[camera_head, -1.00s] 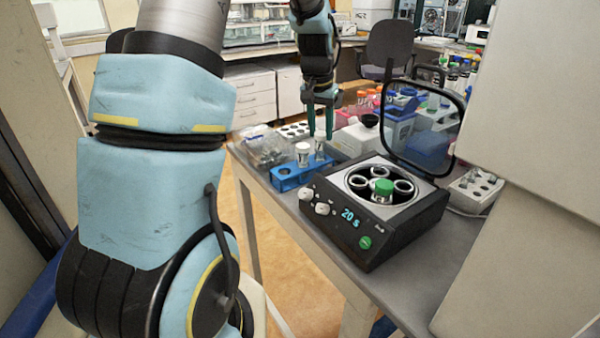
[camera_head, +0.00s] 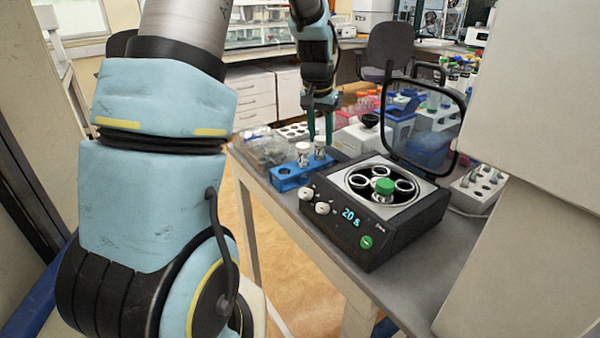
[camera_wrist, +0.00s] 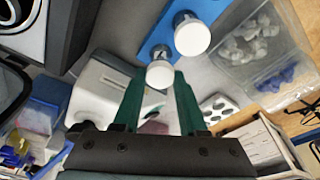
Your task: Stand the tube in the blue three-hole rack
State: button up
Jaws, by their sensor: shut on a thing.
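The blue rack (camera_head: 292,180) stands on the bench left of the centrifuge; part of it also shows in the wrist view (camera_wrist: 160,38). A white-capped tube (camera_head: 303,155) stands upright in its middle part, and it also shows in the wrist view (camera_wrist: 192,35). My gripper (camera_head: 320,139) points down at the rack's far end. It is shut on a second white-capped tube (camera_head: 319,150), whose cap sits between the fingertips in the wrist view (camera_wrist: 160,74). That tube looks upright at the far end hole. I cannot tell how deep it sits.
The black centrifuge (camera_head: 372,248) with raised lid (camera_head: 425,120) stands right of the rack, a green-capped tube (camera_head: 384,187) in its rotor. A clear bin (camera_head: 263,150) lies behind the rack to the left.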

jog(key=o, duration=1.1)
jog(key=shift+r, duration=0.1)
notch_tip(320, 180, up, 10)
jog(key=s+a+b, duration=0.1)
jog(key=s+b, duration=0.1)
jog(key=s+a+f+n, duration=0.1)
jog(key=s+a+f, duration=0.3)
jog(key=s+a, duration=0.1)
jog(key=s+a+f+n, duration=0.2)
jog(key=s+a+f, duration=0.2)
jog(key=s+a, duration=0.2)
jog(key=s+a+f+n+y, duration=0.1)
jog(key=s+a+f+n, duration=0.1)
jog(key=s+a+f, duration=0.3)
jog(key=shift+s+a, duration=0.15)
jog(key=shift+a, duration=0.8)
